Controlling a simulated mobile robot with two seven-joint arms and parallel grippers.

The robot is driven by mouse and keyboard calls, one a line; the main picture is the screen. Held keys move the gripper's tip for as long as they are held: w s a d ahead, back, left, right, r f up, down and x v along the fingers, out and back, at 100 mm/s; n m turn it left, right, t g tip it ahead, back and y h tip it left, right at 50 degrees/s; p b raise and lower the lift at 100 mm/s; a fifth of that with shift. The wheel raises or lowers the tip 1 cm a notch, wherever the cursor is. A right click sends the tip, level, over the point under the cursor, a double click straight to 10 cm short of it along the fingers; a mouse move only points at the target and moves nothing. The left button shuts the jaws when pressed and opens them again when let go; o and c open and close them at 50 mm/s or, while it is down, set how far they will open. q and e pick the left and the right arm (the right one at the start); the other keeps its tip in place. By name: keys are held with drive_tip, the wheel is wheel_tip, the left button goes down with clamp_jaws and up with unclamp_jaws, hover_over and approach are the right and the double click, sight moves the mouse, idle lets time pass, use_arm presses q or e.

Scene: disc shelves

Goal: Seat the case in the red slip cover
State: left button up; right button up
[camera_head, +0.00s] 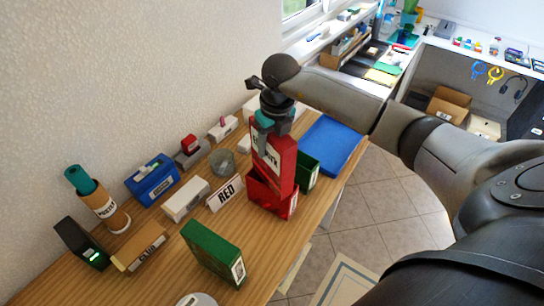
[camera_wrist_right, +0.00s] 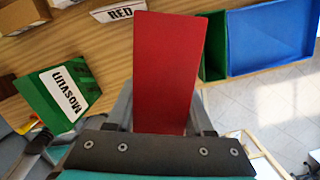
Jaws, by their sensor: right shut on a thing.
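My right gripper (camera_head: 272,122) is shut on the upper end of a red case (camera_head: 272,155) with a white label, partly readable. The case stands nearly upright, directly over the red slip cover (camera_head: 268,198) on the wooden table. Its lower end meets the mouth of the cover in the head view; I cannot tell how deep it reaches inside. In the right wrist view the red case (camera_wrist_right: 168,70) rises between the fingers (camera_wrist_right: 165,118) and hides the red slip cover. My left gripper is in neither view.
A green slip cover (camera_head: 307,170) stands close beside the red one, with a blue tray (camera_head: 332,145) behind. A RED sign (camera_head: 225,194) stands to the left. A green case (camera_head: 213,252) is nearer. The table's edge runs close on the right.

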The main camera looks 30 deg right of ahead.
clamp_jaws()
drive_tip(key=shift+w+r, duration=0.1)
drive_tip(key=shift+r, duration=0.1)
drive_tip(key=shift+r, duration=0.25)
wheel_tip(320, 180, up, 18)
drive_tip(key=r, duration=0.1)
wheel_tip(320, 180, down, 13)
drive_tip(key=n, duration=0.4)
drive_tip(key=shift+a+n+y, duration=0.1)
drive_tip(key=shift+n+y, duration=0.2)
drive_tip(key=shift+y, duration=0.1)
